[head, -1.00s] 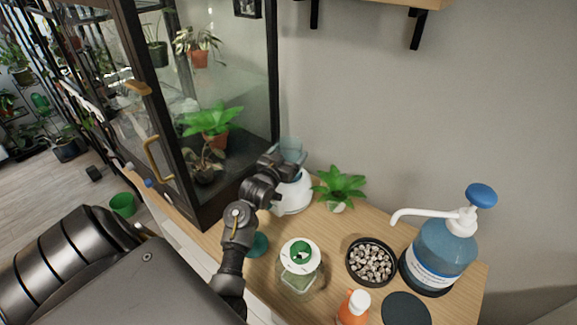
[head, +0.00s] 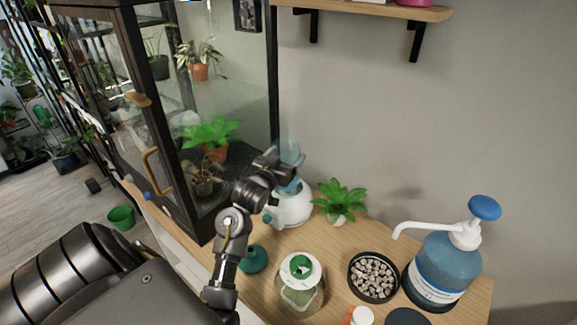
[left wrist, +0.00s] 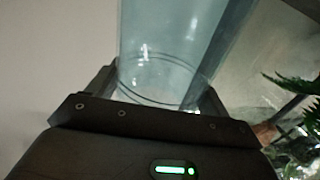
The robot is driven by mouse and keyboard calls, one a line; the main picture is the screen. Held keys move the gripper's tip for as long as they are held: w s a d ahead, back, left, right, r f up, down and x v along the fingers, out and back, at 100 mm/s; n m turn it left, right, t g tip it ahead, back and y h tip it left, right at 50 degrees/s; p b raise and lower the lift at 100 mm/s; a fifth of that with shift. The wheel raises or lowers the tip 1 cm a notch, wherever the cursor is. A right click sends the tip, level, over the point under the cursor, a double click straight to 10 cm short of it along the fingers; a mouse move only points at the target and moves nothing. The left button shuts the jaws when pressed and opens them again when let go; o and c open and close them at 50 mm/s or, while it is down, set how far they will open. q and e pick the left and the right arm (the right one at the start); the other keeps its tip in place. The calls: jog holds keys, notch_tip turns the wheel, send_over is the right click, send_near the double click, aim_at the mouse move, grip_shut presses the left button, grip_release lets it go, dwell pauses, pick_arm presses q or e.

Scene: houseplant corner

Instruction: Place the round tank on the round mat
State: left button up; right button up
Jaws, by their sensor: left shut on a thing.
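The round tank (head: 290,152) is a clear, pale blue cylinder. It is upright over the white rounded base (head: 291,208) in the head view. My left gripper (head: 287,168) is shut around it. In the left wrist view the tank (left wrist: 172,45) stands between the fingers (left wrist: 160,90). The tank's lower end is just above or at the base's top; I cannot tell whether they touch. The round mat (head: 406,318) is a dark disc at the bottom edge of the head view, partly cut off. My right gripper is out of view.
On the wooden top stand a leafy plant (head: 341,198), a clear jar (head: 301,297), a dark dish of pebbles (head: 373,277), a blue pump bottle (head: 443,265) and an orange bottle with a white cap (head: 361,316). A glass cabinet (head: 165,110) rises left; a shelf (head: 370,10) hangs above.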

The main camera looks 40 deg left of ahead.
pick_arm(q)
jog(key=s+r, duration=0.8)
jog(key=s, duration=0.4)
jog(key=shift+s+d+r+p, duration=0.2)
jog(key=shift+s+p, duration=0.15)
jog(key=shift+s, duration=0.05)
